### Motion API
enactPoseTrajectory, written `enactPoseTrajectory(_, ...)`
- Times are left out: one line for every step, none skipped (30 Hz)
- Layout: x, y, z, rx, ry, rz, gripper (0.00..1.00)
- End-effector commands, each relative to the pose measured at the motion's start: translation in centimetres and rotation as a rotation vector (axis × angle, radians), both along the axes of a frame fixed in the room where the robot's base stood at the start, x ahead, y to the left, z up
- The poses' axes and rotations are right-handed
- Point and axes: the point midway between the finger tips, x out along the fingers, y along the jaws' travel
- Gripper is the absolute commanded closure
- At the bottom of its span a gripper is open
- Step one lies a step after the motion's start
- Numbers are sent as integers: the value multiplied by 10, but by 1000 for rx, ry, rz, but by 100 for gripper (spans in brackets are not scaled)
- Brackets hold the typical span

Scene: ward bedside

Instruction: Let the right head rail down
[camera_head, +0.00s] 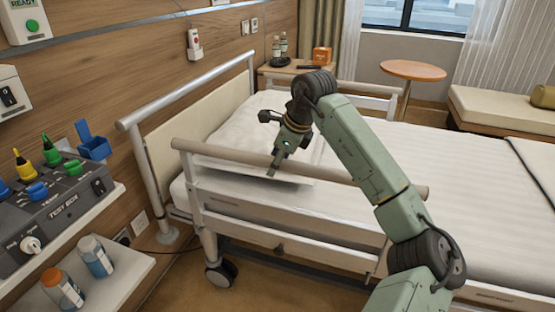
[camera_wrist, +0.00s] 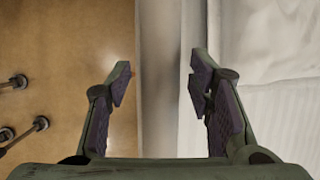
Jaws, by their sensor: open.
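The near head rail (camera_head: 370,179) is up along the near side of the bed, its tan top bar running from the headboard end toward the foot. A small dark knob (camera_head: 278,248) sits on the bed frame below it. My gripper (camera_head: 274,165) points down over the rail's top bar, near its middle. In the wrist view the open fingers (camera_wrist: 160,85) stand either side of the bar (camera_wrist: 158,60), with gaps between. I cannot tell whether the fingertips are above the bar or level with it.
The bed's mattress (camera_head: 450,160) lies just beyond the rail, and a far rail (camera_head: 365,88) is up opposite. A shelf with a test box (camera_head: 62,205) and bottles (camera_head: 95,255) is at the left. A bedside cabinet (camera_head: 290,69) and round table (camera_head: 412,70) stand behind.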

Motion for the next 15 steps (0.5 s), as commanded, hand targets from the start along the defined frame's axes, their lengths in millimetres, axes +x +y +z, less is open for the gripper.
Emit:
enactPoseTrajectory(0,0,0,0,0,0,52)
enactPoseTrajectory(0,0,0,0,0,0,54)
enactPoseTrajectory(0,0,0,0,0,0,56)
enactPoseTrajectory(0,0,0,0,0,0,58)
enactPoseTrajectory(0,0,0,0,0,0,60)
enactPoseTrajectory(0,0,0,0,0,0,63)
enactPoseTrajectory(0,0,0,0,0,0,65)
enactPoseTrajectory(0,0,0,0,0,0,67)
enactPoseTrajectory(0,0,0,0,0,0,70)
enactPoseTrajectory(0,0,0,0,0,0,72)
enactPoseTrajectory(0,0,0,0,0,0,74)
enactPoseTrajectory(0,0,0,0,0,0,76)
enactPoseTrajectory(0,0,0,0,0,0,78)
enactPoseTrajectory(0,0,0,0,0,0,80)
enactPoseTrajectory(0,0,0,0,0,0,83)
